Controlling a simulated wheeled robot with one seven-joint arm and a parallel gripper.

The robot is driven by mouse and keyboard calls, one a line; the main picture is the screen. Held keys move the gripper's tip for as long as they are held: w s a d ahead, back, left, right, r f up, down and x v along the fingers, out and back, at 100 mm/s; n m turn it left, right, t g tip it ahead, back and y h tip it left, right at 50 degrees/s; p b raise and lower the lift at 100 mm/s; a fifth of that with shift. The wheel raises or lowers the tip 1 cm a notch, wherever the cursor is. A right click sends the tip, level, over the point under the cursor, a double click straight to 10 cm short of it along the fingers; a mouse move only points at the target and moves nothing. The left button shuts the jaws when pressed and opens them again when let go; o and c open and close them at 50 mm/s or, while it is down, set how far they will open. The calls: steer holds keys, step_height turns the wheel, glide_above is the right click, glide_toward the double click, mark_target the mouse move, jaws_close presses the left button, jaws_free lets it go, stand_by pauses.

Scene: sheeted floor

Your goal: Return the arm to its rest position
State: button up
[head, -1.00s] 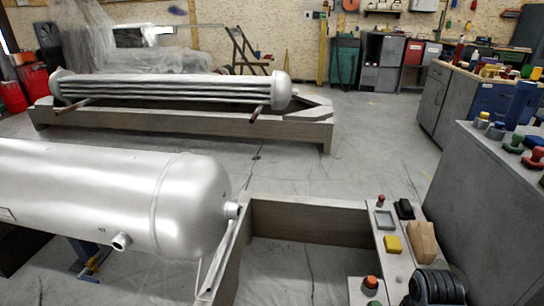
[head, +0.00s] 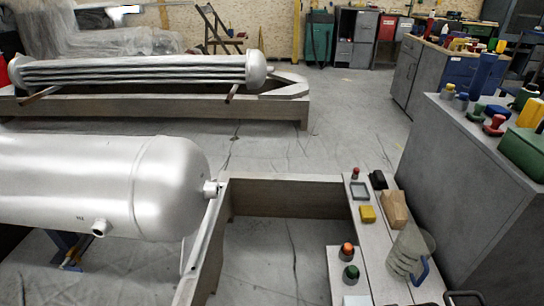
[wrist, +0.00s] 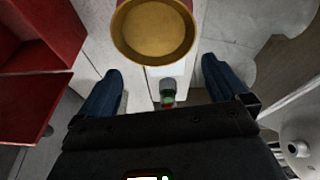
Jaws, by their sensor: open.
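My gripper (wrist: 162,68) shows in the wrist view as two blue fingers spread wide on a black body, with nothing held between them. Past the fingers a round yellow-brown bowl-like thing (wrist: 153,35) fills the top middle. Below it a small grey knob with a green and red part (wrist: 168,95) sits on a pale surface, seen between the fingers and apart from both. I cannot clearly make out my arm or gripper in the head view.
The pale bench (head: 378,262) bears a yellow block (head: 367,214), a wooden block (head: 395,210) and a ribbed pale thing (head: 408,252). A grey cabinet (head: 455,190) stands right, a silver tank (head: 100,185) left. A red box (wrist: 40,30) shows in the wrist view.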

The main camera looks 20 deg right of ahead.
steer(key=s+a+r+n+t, duration=0.1)
steer(key=s+a+r+t, duration=0.3)
steer(key=s+r, duration=0.25)
steer(key=s+a+r+n+t, duration=0.1)
steer(key=s+a+r+t, duration=0.2)
steer(key=s+a+r, duration=0.35)
steer(key=s+a+r+t+p, duration=0.1)
steer(key=s+r+t+p, duration=0.1)
steer(key=r+p, duration=0.7)
steer(key=s+r+n+t+y+p, duration=0.1)
steer(key=s+r+p, duration=0.4)
steer(key=r, duration=1.8)
steer(key=t+p, duration=0.1)
steer(key=p, duration=0.4)
steer(key=shift+a+r+y+p, duration=0.3)
steer(key=shift+a, duration=0.05)
steer(key=shift+r, duration=0.3)
steer(key=shift+c, duration=0.6)
